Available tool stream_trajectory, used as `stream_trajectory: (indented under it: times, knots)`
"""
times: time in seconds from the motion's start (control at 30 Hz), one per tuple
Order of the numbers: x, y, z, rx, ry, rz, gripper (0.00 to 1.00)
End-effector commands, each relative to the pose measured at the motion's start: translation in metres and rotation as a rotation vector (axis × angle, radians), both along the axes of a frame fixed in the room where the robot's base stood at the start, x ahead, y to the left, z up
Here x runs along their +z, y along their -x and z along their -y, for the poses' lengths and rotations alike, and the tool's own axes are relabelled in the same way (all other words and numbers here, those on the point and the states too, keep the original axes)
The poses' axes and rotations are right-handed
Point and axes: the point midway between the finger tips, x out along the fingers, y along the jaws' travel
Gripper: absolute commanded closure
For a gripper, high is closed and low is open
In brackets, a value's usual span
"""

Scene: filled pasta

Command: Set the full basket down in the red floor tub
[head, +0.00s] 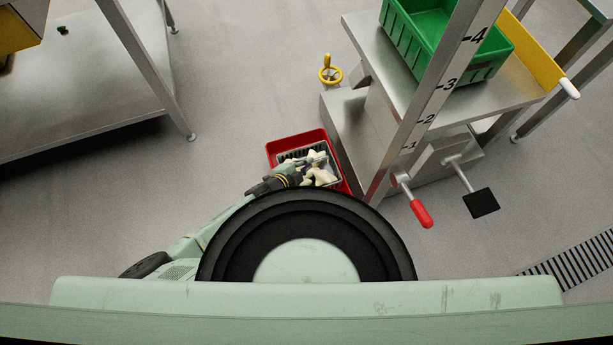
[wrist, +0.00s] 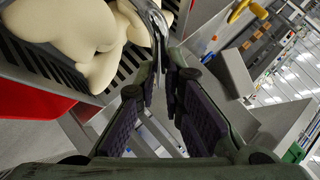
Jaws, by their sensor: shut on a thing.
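The red floor tub (head: 297,138) stands on the floor against the steel machine; its wall also shows in the wrist view (wrist: 30,104). The grey slotted basket (head: 288,154), full of pale filled pasta (head: 320,175), lies within the tub's outline in the head view. In the wrist view the basket (wrist: 40,66) shows close up with large pasta pieces. My gripper (wrist: 165,75) is shut on the basket's metal edge. In the head view it reaches the basket's left side. I cannot tell whether the basket touches the tub's bottom; my own body hides the near side.
The steel machine (head: 345,135) stands right of the tub, with a green crate (head: 420,40), a red-handled lever (head: 421,213) and a black pedal (head: 481,203). A yellow handwheel (head: 330,72) is behind. A steel table (head: 80,80) stands left. Floor between table and tub is clear.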

Motion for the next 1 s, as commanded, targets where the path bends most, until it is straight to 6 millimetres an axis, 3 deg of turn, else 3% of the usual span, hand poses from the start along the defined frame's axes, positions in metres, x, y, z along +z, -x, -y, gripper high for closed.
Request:
stream_trajectory:
  times: [0.43,0.8,0.83,1.0]
  knots:
    - [-0.055,-0.001,0.001,-0.001,0.002,0.001,1.0]
    - [-0.06,-0.001,0.001,-0.002,0.002,0.003,1.0]
    - [-0.061,0.0,0.0,-0.001,0.0,0.001,0.9]
    - [-0.06,0.0,0.0,-0.001,0.0,0.001,0.79]
